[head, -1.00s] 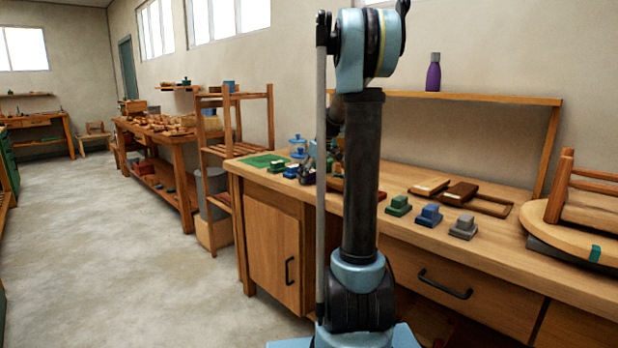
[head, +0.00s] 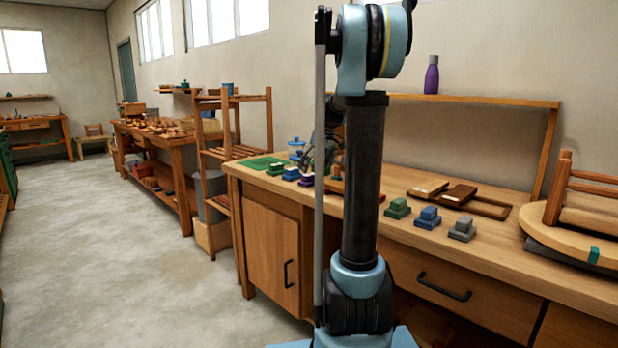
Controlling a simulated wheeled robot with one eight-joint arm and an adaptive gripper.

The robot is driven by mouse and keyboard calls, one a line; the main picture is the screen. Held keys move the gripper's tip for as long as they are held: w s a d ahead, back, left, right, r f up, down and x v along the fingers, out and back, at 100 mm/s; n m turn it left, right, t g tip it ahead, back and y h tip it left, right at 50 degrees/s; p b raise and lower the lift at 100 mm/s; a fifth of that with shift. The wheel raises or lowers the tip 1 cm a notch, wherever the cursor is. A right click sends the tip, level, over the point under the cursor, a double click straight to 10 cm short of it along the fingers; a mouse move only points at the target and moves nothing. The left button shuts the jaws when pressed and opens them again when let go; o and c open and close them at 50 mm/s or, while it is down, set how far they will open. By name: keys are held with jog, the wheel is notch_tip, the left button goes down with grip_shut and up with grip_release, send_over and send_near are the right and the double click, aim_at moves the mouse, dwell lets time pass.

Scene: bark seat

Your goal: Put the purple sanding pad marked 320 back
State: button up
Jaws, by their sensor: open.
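A small purple sanding pad (head: 306,181) sits on the workbench, at the right end of a short row with a blue pad (head: 291,174) and a green pad (head: 276,169). Its 320 mark is too small to read. My gripper (head: 309,165) is open, small in the picture and just above and behind the purple pad, apparently clear of it. My own arm hides part of the bench to its right.
A green mat (head: 258,163) lies at the bench's left end, with a blue-lidded jar (head: 296,146) behind. Right of my arm stand another green pad (head: 398,208), a blue pad (head: 428,217) and a grey pad (head: 462,229). A wooden stool (head: 565,232) lies at the right.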

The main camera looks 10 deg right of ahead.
jog(key=v, duration=0.6)
jog(key=s+a+f+m+h, duration=0.15)
jog(key=s+f, duration=0.25)
jog(key=s, duration=0.7)
jog(key=s+a+f+m, duration=0.2)
jog(key=s+f, duration=0.2)
jog(key=s, duration=0.7)
jog(key=s+f+m+g+h, duration=0.1)
jog(key=s+f+m, duration=0.2)
jog(key=s+f, duration=1.3)
jog(key=s, duration=0.2)
jog(key=shift+s, duration=0.35)
jog(key=shift+d+f+m, duration=0.1)
jog(key=shift+m, duration=0.15)
